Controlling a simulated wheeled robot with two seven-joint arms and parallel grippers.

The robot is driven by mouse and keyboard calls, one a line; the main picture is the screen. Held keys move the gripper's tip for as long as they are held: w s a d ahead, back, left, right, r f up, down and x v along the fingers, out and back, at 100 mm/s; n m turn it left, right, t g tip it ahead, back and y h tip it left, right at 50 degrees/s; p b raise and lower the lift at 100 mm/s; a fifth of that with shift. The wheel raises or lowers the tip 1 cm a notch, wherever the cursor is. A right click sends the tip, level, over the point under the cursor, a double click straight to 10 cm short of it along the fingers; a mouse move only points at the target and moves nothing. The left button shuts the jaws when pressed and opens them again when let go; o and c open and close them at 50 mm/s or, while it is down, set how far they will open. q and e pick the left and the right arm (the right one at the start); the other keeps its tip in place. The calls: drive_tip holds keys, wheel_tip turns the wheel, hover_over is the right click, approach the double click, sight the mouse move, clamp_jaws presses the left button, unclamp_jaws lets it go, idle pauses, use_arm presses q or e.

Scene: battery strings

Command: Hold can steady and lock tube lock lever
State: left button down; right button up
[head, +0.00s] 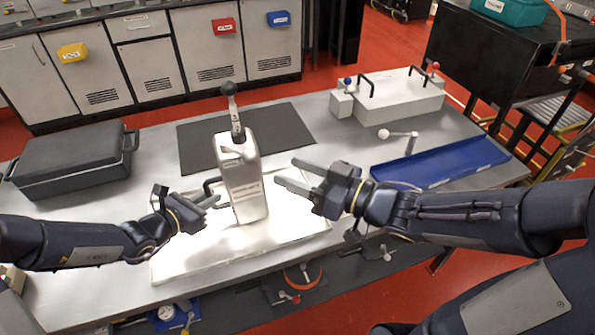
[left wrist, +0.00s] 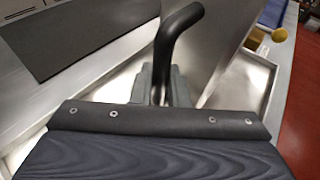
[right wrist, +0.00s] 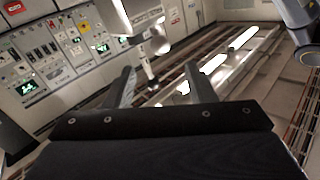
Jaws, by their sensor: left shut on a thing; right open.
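The can (head: 244,185) is a tall pale box standing upright on a bright white tray (head: 175,262). A light lever (head: 238,150) shows at the tube's base. The can's black side handle (head: 209,187) is on its left; it shows large in the left wrist view (left wrist: 172,45). My left gripper (head: 212,201) is shut on this handle. My right gripper (head: 282,174) is open and empty, to the right of the can and apart from it. Part of the can shows in the right wrist view (right wrist: 137,18).
A dark case (head: 72,163) stands at the table's left. A dark mat (head: 285,130) lies behind the can. A white box with black handles (head: 390,103) is at the back right, with a blue tray (head: 440,163) in front of it.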

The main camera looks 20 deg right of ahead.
sight(238, 151)
drive_tip(key=shift+n, duration=0.3)
drive_tip(key=c, duration=0.4)
drive_tip(key=shift+s+n, duration=0.1)
drive_tip(key=shift+n, duration=0.5)
drive_tip(key=shift+c, duration=1.3)
drive_tip(key=n, duration=0.3)
drive_tip(key=n+g+y, duration=0.1)
drive_tip(key=n, duration=0.1)
drive_tip(key=shift+s+a+r, duration=0.1)
drive_tip(key=shift+s+a, duration=0.2)
clamp_jaws()
drive_tip(key=w+a+n+g+y, duration=0.3)
drive_tip(key=a+n, duration=0.7)
drive_tip(key=n, duration=0.5)
drive_tip(key=shift+w+d, duration=0.6)
drive_tip(key=shift+d, duration=0.3)
drive_tip(key=shift+w+d, duration=0.55)
drive_tip(key=shift+d, duration=0.3)
